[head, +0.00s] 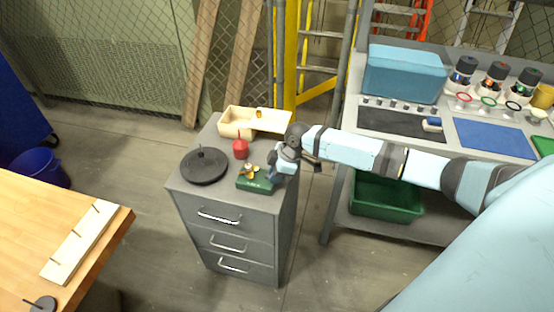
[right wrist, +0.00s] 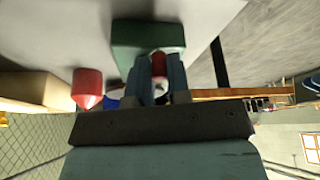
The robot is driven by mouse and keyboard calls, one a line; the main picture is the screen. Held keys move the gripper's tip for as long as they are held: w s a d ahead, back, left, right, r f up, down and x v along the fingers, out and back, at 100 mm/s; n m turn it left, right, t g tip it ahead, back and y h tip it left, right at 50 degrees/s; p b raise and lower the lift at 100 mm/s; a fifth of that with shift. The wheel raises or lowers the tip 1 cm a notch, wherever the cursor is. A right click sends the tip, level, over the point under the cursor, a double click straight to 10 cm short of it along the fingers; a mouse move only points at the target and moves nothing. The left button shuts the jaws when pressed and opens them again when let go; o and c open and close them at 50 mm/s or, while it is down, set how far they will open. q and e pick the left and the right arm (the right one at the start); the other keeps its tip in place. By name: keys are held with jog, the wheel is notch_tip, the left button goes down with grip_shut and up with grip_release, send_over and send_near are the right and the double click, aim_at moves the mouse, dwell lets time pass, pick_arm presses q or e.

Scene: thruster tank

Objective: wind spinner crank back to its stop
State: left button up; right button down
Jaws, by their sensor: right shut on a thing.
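The spinner is a dark green box (head: 255,180) with a small gold-coloured part (head: 250,171) on top, standing at the front right of the grey cabinet top. In the right wrist view its green body (right wrist: 148,36) is just beyond my fingers. My right gripper (head: 272,173) is at the box's right side. In the right wrist view the gripper (right wrist: 160,84) is shut on a small red and white part (right wrist: 159,66), which looks like the crank's handle. The fingers hide most of the crank, and its turn angle cannot be told. My left gripper is not in view.
On the cabinet (head: 222,193) are a black disc with a peg (head: 204,166), a red pointed object (head: 240,149) and an open cream box (head: 237,124) behind. A workbench with a blue bin (head: 404,75) stands right; a wooden table (head: 45,222) is at lower left.

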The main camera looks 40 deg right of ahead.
aim_at(263, 182)
jog(key=a+m+h+p, duration=0.1)
jog(key=m+p, duration=0.2)
jog(key=p, duration=0.1)
jog(key=a+m+t+h+p, duration=0.1)
jog(key=m+p, duration=0.2)
jog(key=p, duration=0.2)
jog(key=a+m+t+h+p, duration=0.1)
jog(key=m+p, duration=0.2)
jog(key=p, duration=0.1)
jog(key=shift+w+r+m, duration=0.1)
jog(key=shift+r+m, duration=0.15)
jog(key=shift+m, duration=0.15)
jog(key=shift+w+a+f+m+h+p, duration=0.15)
jog(key=shift+m+h+p, duration=0.15)
jog(key=shift+m+p, duration=0.45)
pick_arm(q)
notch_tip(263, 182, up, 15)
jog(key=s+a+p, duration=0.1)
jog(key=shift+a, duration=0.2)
pick_arm(e)
jog(key=shift+w+a+m+h, duration=0.15)
jog(key=shift+m+h, duration=0.25)
jog(key=shift+m, duration=0.35)
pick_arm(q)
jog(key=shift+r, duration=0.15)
